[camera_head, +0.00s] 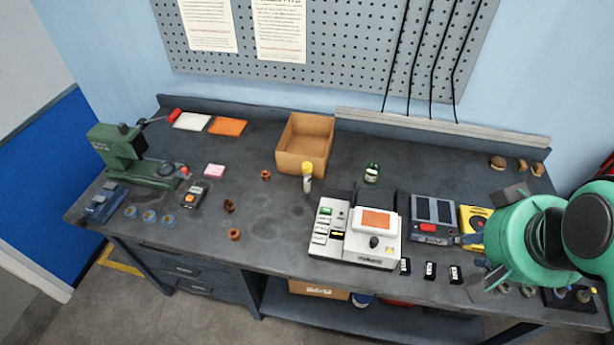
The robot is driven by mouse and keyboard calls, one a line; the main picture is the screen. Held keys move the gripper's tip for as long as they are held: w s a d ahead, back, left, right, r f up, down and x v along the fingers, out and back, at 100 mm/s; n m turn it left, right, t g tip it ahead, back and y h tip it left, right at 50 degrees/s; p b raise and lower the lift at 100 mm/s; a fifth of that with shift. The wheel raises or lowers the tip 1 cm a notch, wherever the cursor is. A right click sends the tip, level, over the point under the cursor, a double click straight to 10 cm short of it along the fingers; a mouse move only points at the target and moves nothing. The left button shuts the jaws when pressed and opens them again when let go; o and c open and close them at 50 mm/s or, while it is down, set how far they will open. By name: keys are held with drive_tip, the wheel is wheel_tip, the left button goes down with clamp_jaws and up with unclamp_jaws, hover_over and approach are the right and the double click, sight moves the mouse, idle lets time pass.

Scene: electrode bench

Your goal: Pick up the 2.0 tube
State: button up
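A small pale tube with a yellow cap (307,178) stands upright in front of the cardboard box near the middle of the bench. Its label is too small to read, so I cannot tell whether it is the 2.0 tube. My gripper (495,240) is at the right end of the bench, far from this tube. My green wrist hides most of it. Grey finger parts show apart on two opposite sides of the wrist, so it looks open. I see nothing held, but the space between the fingers is hidden.
An open cardboard box (304,146) stands behind the tube. Small copper-coloured rings lie left. A green press (137,158) is far left.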

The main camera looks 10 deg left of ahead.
idle(0.3)
drive_tip(key=w+a+r+m+g, duration=0.15)
drive_tip(key=w+a, duration=0.45)
drive_tip(key=w, duration=0.7)
drive_tip(key=m+g+p, duration=0.3)
drive_tip(key=m+g, duration=0.1)
hover_over(308, 165)
drive_tip(key=f, duration=2.2)
drive_tip(key=shift+d+f, duration=0.2)
drive_tip(key=shift+d, duration=0.15)
drive_tip(key=shift+a+f, duration=0.3)
drive_tip(key=shift+f, duration=0.1)
